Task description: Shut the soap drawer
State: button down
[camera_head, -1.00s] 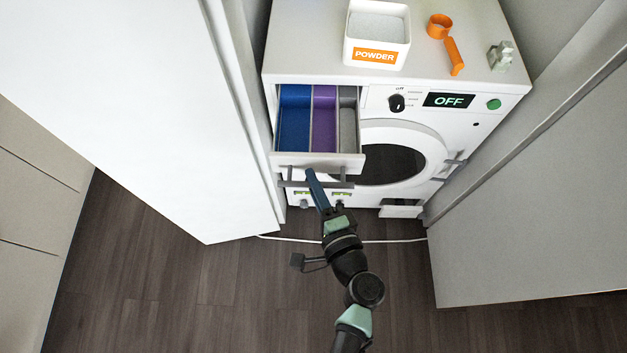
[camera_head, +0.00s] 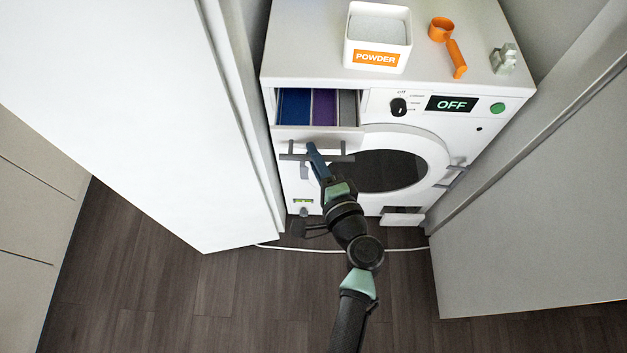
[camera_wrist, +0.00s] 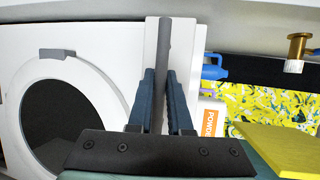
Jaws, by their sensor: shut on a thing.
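The soap drawer (camera_head: 297,138) sticks out part way at the upper left of the white washer (camera_head: 437,128). Its blue, purple and grey compartments show in the head view. A dark grey bar handle (camera_head: 338,158) runs along its front.
A white powder box (camera_head: 377,38), an orange scoop (camera_head: 449,45) and a small grey-green object (camera_head: 504,58) stand on the washer top. An open wardrobe door (camera_head: 120,110) is close on the left, another panel (camera_head: 540,210) on the right. A pale cable (camera_head: 340,250) lies on the floor.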

aim_at(315, 123)
jog(key=w+b, duration=0.3)
jog(key=w, duration=0.5)
jog(key=shift+w, duration=0.4)
jog(key=c, duration=0.8)
grip_release()
jog(key=shift+c, duration=0.2)
jog(key=shift+s, duration=0.1)
jog(key=p+v, duration=0.1)
jog(key=v, duration=1.2)
